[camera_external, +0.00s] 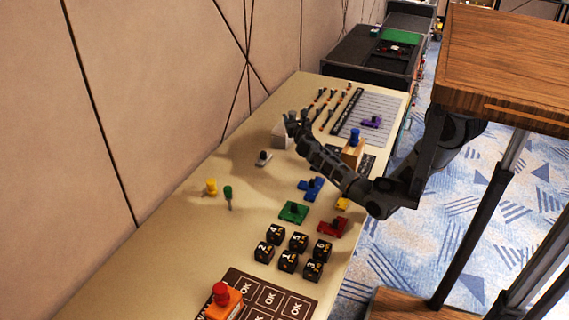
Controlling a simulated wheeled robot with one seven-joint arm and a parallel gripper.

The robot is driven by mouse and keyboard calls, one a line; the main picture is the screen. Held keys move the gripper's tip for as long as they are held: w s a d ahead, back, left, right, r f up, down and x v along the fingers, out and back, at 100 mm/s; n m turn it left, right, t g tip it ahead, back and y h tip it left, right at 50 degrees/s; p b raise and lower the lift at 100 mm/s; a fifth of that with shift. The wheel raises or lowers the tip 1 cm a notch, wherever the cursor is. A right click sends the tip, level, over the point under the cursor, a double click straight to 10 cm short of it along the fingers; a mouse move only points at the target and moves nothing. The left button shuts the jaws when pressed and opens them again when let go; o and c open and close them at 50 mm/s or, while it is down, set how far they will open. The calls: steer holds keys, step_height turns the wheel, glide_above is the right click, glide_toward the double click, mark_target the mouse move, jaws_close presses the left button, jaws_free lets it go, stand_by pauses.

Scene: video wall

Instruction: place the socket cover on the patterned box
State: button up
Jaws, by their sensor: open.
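My gripper (293,120) is at the far left end of my dark arm, over the table's back part. It is open. A pale grey block (279,138) stands just under and beside it; I cannot tell whether they touch. A small grey piece with a dark knob (263,158) lies on the table in front of that block. I cannot tell for certain which thing is the socket cover. No pattern can be made out on the pale block, so I cannot tell which thing is the patterned box.
The beige table (150,250) runs along a panelled wall. Knobbed pieces in blue (311,188), green (294,212) and red (332,228) lie near several black numbered cubes (288,260). Yellow (211,187) and green (228,194) pegs stand left. The table's left side is mostly clear.

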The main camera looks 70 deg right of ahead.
steer(key=v, duration=0.6)
steer(key=shift+s+a, duration=0.1)
stand_by(0.4)
